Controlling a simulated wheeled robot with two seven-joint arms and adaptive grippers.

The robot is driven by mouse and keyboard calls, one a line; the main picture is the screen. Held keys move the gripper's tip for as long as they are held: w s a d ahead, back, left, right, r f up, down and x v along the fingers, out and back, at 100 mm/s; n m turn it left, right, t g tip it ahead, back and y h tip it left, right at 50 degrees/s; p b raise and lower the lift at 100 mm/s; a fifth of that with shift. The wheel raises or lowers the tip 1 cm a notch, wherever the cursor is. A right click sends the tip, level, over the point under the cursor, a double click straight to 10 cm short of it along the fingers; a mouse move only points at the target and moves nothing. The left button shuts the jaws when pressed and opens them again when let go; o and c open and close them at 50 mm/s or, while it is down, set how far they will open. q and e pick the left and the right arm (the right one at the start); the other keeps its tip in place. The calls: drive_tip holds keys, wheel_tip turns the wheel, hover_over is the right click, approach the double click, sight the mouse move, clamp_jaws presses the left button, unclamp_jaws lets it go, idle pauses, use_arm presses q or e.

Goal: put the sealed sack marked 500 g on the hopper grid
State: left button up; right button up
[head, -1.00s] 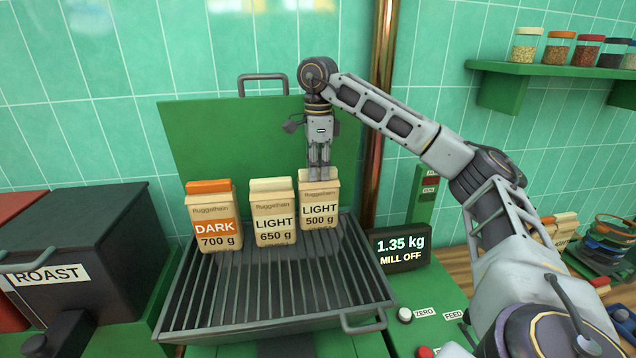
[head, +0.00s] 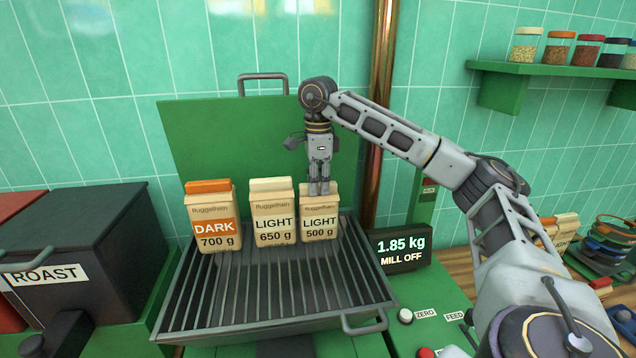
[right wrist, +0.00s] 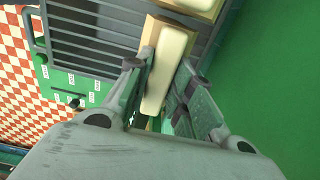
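The tan sack marked LIGHT 500 g (head: 319,226) stands upright at the back right of the dark hopper grid (head: 270,292), its base appearing to rest on the bars. My right gripper (head: 319,188) comes down from above, with its fingers at the sack's top. In the right wrist view, the fingers (right wrist: 160,98) lie on both sides of the sack's pale closed top (right wrist: 167,68), and they look shut on it. The display (head: 401,249) reads 1.85 kg, MILL OFF. My left gripper is not in view.
The LIGHT 650 g sack (head: 273,218) stands close on the left, and the orange-topped DARK 700 g sack (head: 212,222) beyond it. The green raised lid (head: 225,130) is behind. The grid's front is clear. A dark ROAST bin (head: 85,245) stands at the left.

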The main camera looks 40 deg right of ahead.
drive_tip(key=o, duration=0.4)
drive_tip(key=shift+c, duration=0.2)
drive_tip(key=shift+r, duration=0.15)
drive_tip(key=shift+r, duration=1.6)
drive_tip(key=shift+r+p, duration=1.7)
drive_tip(key=shift+r, duration=2.6)
